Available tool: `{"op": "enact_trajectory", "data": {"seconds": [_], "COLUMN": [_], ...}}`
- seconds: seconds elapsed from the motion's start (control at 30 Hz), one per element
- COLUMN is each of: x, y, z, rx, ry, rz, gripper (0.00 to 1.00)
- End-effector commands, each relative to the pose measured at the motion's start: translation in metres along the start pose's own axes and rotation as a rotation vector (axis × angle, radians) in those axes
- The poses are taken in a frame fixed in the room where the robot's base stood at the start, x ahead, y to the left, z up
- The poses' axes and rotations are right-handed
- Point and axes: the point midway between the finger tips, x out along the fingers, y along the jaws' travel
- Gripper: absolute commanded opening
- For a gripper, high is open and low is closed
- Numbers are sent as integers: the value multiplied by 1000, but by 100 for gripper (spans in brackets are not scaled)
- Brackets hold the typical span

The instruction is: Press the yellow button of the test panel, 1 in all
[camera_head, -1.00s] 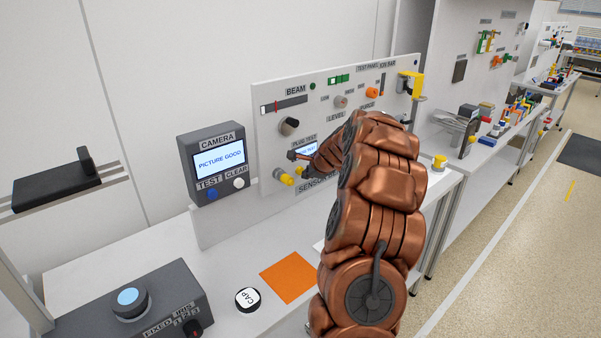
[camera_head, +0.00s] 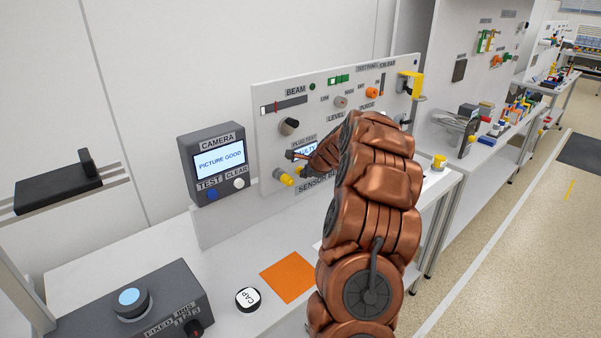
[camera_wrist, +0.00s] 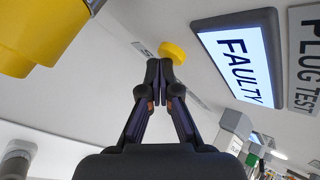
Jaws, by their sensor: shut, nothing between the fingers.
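The yellow button (camera_wrist: 172,52) is a small round yellow piece on the white test panel (camera_head: 268,135). In the wrist view it shows just beyond my gripper's fingertips (camera_wrist: 159,70). The fingers are shut together and empty. The tips appear close to the button; I cannot tell whether they touch it. The plug test screen (camera_wrist: 238,55) beside the button reads FAULTY. In the head view, my copper arm covers much of the panel, and two yellow parts show low on it by my wrist.
A larger yellow part (camera_wrist: 38,35) juts out close to the camera at upper left of the wrist view. A camera box (camera_head: 217,162) reading PICTURE GOOD stands left of the panel. A white cap (camera_head: 247,299) and an orange square (camera_head: 288,277) lie on the bench.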

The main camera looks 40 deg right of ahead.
Motion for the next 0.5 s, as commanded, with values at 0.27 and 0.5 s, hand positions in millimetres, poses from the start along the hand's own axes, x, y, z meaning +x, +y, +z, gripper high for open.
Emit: {"op": "enact_trajectory", "data": {"seconds": [0.27, 0.5], "x": [-1, -8], "y": [1, 5], "z": [0, -5], "rx": [0, 2], "ry": [0, 0], "rz": [0, 0], "gripper": [0, 0]}}
